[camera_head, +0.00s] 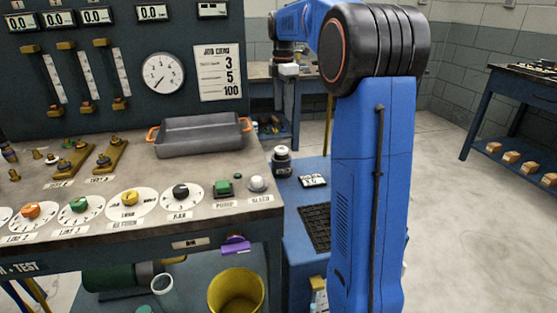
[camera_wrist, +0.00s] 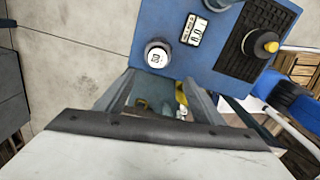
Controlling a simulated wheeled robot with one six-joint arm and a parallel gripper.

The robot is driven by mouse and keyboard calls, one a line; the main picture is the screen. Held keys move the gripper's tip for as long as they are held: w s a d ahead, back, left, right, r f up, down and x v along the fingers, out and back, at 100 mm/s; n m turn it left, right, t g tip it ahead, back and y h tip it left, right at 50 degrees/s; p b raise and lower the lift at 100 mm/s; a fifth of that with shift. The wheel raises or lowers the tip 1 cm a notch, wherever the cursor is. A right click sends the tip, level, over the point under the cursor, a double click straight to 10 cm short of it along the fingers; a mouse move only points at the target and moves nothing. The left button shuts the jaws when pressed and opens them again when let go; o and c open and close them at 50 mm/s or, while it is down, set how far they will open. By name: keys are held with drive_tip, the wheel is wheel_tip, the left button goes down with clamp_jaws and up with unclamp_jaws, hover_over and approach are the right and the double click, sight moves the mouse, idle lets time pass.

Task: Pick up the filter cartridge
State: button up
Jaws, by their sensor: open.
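I cannot tell for sure which thing is the filter cartridge. A short black cylinder with a white top and a pale label (camera_head: 281,161) stands upright on the blue deck, right of the bench; it also shows in the wrist view (camera_wrist: 157,54), just beyond my fingertips. A small white open-ended cylinder (camera_head: 162,285) is on the lower level under the bench. My gripper (camera_wrist: 159,82) is open, its two fingers apart with nothing held between them. In the head view my gripper (camera_head: 288,98) hangs downward behind the bench's right end. Small things between the fingers are too dim to name.
The test bench (camera_head: 165,210) carries a grey tray with orange handles (camera_head: 200,137), dials and knobs. A yellow bucket (camera_head: 236,291) and a green cylinder (camera_head: 108,278) are below. A small display (camera_head: 312,181) and black mat (camera_head: 316,225) lie on the deck. Floor at right is clear.

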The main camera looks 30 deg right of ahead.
hover_over(281, 149)
drive_tip(key=f, duration=1.1)
drive_tip(key=shift+s+d+f, duration=0.15)
drive_tip(key=shift+s, duration=0.15)
drive_tip(key=shift+w+f, duration=0.2)
drive_tip(key=shift+f, duration=1.15)
drive_tip(key=shift+w+f, duration=0.15)
drive_tip(key=shift+f, duration=1.2)
drive_tip(key=shift+c, duration=0.6)
drive_tip(key=c, duration=1.2)
wheel_tip(281, 149, up, 10)
drive_tip(key=shift+r, duration=0.1)
